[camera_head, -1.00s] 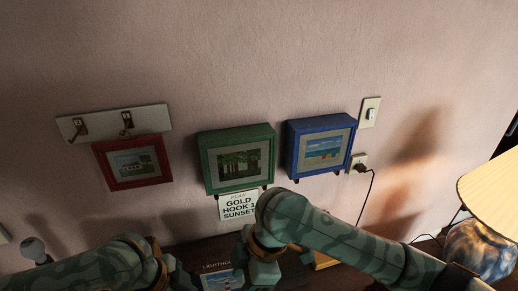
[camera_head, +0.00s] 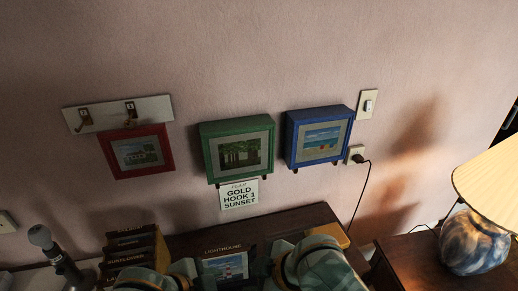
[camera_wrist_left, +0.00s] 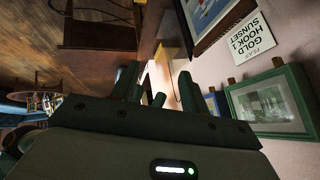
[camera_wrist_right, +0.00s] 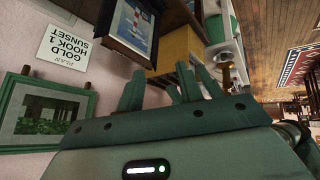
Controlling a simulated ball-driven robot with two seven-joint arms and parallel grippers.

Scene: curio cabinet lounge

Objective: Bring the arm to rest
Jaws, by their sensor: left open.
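My left gripper (camera_wrist_left: 155,85) is open and empty in the left wrist view, its fingers pointing past the dark cabinet edge. My right gripper (camera_wrist_right: 172,85) looks open and empty in the right wrist view, near the framed lighthouse picture (camera_wrist_right: 132,25) but apart from it. In the head view my two arms show only at the bottom edge, in front of the cabinet top (camera_head: 290,222); the gripper fingers cannot be made out there.
Red (camera_head: 137,152), green (camera_head: 238,150) and blue (camera_head: 318,137) framed pictures hang on the wall, with a hook rail (camera_head: 118,113) at left. The lighthouse picture (camera_head: 225,265) stands near a box of labelled slots (camera_head: 135,250). A lamp (camera_head: 475,240) stands right.

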